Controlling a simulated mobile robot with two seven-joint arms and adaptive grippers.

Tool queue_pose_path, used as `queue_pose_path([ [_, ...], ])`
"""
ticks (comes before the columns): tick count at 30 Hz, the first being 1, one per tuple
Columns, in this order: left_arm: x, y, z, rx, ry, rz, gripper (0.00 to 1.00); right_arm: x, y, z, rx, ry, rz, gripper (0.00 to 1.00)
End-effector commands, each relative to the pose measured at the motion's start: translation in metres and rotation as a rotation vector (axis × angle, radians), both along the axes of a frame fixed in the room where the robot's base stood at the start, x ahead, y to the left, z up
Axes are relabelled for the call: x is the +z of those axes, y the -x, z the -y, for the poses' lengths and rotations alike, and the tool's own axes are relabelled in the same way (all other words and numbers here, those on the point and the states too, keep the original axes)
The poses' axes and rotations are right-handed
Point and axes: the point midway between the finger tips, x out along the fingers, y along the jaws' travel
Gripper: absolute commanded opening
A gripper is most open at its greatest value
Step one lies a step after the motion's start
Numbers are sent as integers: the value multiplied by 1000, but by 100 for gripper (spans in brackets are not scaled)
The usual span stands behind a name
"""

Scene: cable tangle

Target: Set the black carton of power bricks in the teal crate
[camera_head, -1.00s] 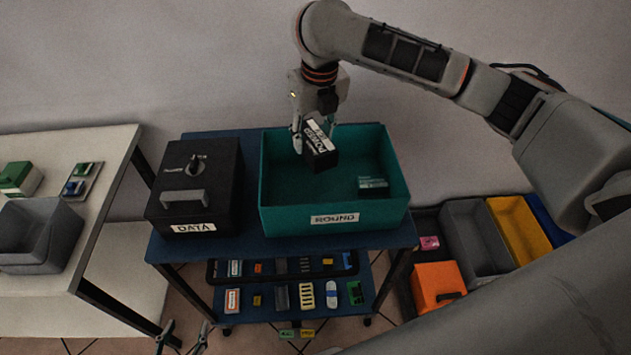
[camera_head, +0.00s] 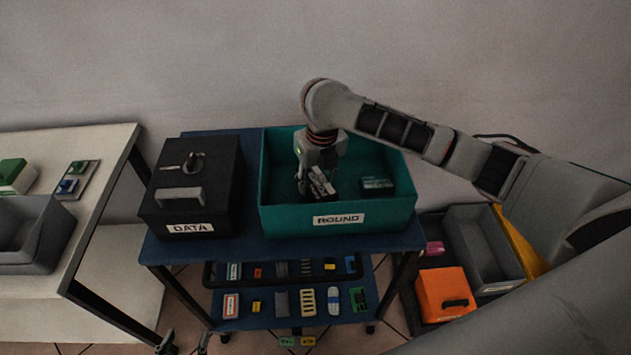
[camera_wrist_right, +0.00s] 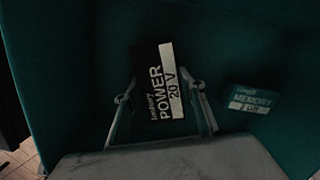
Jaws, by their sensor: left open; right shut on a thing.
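The black carton (camera_head: 321,184), marked POWER 20 V, is inside the teal crate (camera_head: 288,219), which has a ROUND label on its front. My right gripper (camera_head: 312,176) is shut on the carton and has come down inside the crate from above. In the right wrist view the carton (camera_wrist_right: 158,85) sits between the two fingers (camera_wrist_right: 163,100). Whether its underside touches the crate floor cannot be told. My left gripper (camera_head: 184,343) is open and empty at the bottom edge, partly cut off.
A teal carton marked MEMORY (camera_head: 377,184) lies in the crate, right of the black carton and apart from it. A black DATA box (camera_head: 190,210) stands left of the crate. A shelf below holds small parts (camera_head: 307,300). Grey (camera_head: 480,245) and orange (camera_head: 443,292) bins stand at right.

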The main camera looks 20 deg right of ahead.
Motion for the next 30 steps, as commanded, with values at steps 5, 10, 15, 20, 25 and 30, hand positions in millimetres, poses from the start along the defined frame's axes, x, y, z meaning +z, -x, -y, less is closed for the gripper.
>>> queue_pose_path([
  [5, 0, 0, 0, 0, 0, -1, 47, 2, -1, 0, 0, -1, 4, 8],
  [10, 1, 0, 0, 0, 0, -1, 47, -1, -1, 0, -1, -1, 3, 8],
  [15, 0, 0, 0, 0, 0, -1, 47, -2, -1, 0, -1, -1, 1, 57],
  [20, 0, 0, 0, 0, 0, -1, 47, -2, -1, 0, -1, -1, 2, 57],
  [25, -1, 0, 0, 0, -1, -2, 47, 2, -1, 0, 0, 0, 3, 57],
  [30, 10, -1, 0, 0, -2, 2, 47, 27, 2, 1, 2, 0, 7, 57],
])
